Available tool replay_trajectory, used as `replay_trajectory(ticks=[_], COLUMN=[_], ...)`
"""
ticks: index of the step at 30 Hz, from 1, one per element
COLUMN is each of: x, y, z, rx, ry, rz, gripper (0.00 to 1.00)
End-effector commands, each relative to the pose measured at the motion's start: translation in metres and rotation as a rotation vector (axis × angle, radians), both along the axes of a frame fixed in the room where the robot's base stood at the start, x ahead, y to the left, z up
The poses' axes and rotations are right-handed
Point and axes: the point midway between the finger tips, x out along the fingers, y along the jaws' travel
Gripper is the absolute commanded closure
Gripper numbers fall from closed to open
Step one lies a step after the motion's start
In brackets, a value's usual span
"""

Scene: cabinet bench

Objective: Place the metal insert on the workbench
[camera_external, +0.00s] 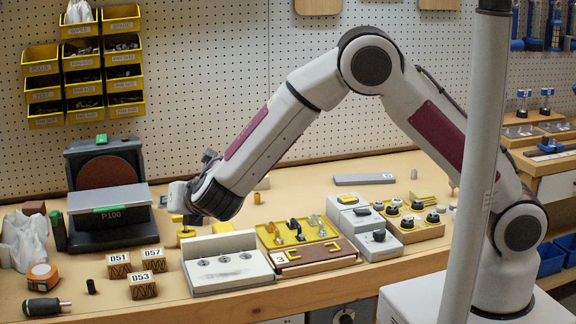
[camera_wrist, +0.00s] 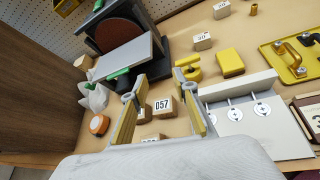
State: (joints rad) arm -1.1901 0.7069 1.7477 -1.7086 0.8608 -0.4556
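A wooden block marked 057 (camera_wrist: 162,106) shows through the gap, on the bench below. I cannot single out the metal insert with certainty. A small brass-coloured cylinder (camera_external: 257,198) stands at the back of the workbench (camera_external: 215,303); it also shows at the top of the wrist view (camera_wrist: 254,9). A small dark cylinder (camera_external: 91,287) stands at the front left.
The belt sander (camera_external: 108,205) stands at the back left. A grey fixture (camera_external: 228,272), a yellow tray (camera_external: 272,238) and switch boxes (camera_external: 378,243) fill the middle.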

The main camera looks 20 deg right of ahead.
Motion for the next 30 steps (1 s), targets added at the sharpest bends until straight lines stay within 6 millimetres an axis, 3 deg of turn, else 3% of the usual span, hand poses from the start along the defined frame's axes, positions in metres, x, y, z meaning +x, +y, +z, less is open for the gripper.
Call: replay_trajectory(ticks=[1, 6, 13, 20, 30], x=[0.013, 0.041, 0.061, 0.059, 0.026], y=[-0.021, -0.091, -0.186, -0.276, -0.392], z=[0.012, 0.043, 0.076, 0.103, 0.127], rx=[0.033, 0.143, 0.303, 0.473, 0.745], ry=[0.014, 0.068, 0.13, 0.181, 0.241], rz=[-0.059, -0.255, -0.515, -0.763, -1.115], gripper=[0.71, 0.71, 0.71, 0.71, 0.71])
